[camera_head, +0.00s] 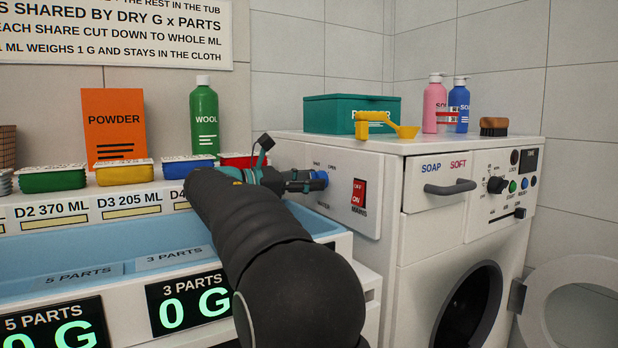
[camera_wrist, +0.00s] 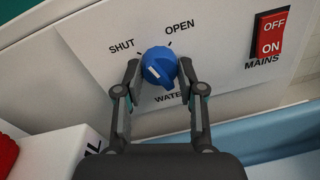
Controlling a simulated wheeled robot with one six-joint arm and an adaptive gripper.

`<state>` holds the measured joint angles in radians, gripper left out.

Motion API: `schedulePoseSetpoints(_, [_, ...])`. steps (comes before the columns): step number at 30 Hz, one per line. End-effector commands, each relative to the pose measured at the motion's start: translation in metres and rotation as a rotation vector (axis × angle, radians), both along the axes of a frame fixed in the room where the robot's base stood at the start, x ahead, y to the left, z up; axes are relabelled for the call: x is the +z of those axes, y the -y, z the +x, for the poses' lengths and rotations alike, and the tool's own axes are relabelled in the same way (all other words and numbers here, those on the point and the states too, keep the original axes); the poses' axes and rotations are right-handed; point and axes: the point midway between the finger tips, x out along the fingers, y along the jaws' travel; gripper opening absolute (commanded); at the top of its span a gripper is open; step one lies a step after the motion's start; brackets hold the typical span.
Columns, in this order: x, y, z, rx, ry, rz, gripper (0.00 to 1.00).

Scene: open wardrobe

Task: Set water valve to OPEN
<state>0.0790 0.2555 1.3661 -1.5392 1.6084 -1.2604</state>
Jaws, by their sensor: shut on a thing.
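The water valve is a blue knob (camera_wrist: 161,62) on a white panel, between the labels SHUT at its upper left and OPEN at its upper right, with WATER below. A short white mark shows on the knob's face, left of its middle; I cannot tell for sure which label it points at. My gripper (camera_wrist: 160,72) has one finger on each side of the knob and is shut on it. In the head view the knob (camera_head: 321,178) shows just past the fingertips of my gripper (camera_head: 312,182), partly hidden by them.
A red mains switch (camera_head: 358,193) marked OFF and ON sits right of the valve on the same panel. The washing machine (camera_head: 420,255) stands further right. Left are a blue tray (camera_head: 100,275), several coloured tubs and a green WOOL bottle (camera_head: 203,118).

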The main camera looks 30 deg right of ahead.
Motion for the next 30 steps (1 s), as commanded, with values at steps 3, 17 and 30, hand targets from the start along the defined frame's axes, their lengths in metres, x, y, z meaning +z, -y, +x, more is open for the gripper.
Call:
schedulePoseSetpoints(3, [0.0002,0.0002,-0.0002,0.001,0.108,-0.006,0.04])
schedulePoseSetpoints(17, [-0.0011,0.0000,-0.0013,0.000,0.547,-0.032,0.04])
schedulePoseSetpoints(30, [-0.0017,0.0000,-0.0018,0.001,0.926,-0.053,0.04])
